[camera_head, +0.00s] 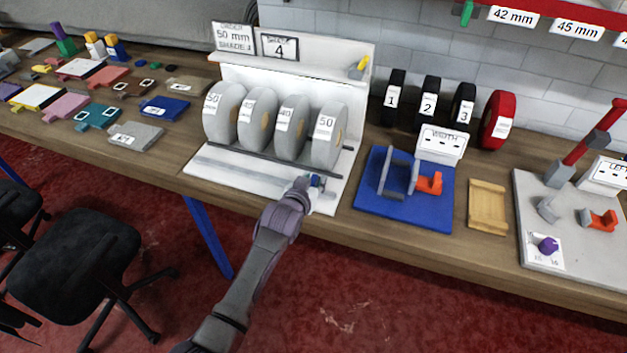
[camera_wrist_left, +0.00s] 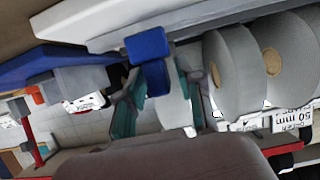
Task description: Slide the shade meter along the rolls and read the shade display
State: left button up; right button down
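The white stand (camera_head: 230,171) holds several grey rolls (camera_head: 221,112) in a row, with labels reading 50, 45, 40 and 50. The shade display (camera_head: 280,47), a black-framed panel on top, shows a 4. My left gripper (camera_head: 305,185) is at the meter. In the left wrist view the meter's blue blocks (camera_wrist_left: 151,62) lie between the teal fingers of my left gripper (camera_wrist_left: 157,95), which look spread with a gap. My right gripper is out of view.
An order card (camera_head: 233,38) reads 50 mm. Right of the stand are a blue fixture board (camera_head: 400,215), a wooden tray (camera_head: 487,205), numbered black rolls (camera_head: 427,103) and a red roll (camera_head: 497,120). Colored samples (camera_head: 100,114) lie on the left. A black chair (camera_head: 75,260) stands in front.

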pick_arm(q)
jog(key=shift+s, duration=0.1)
jog(key=v, duration=1.2)
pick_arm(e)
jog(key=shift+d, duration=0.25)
pick_arm(q)
jog(key=shift+r, duration=0.1)
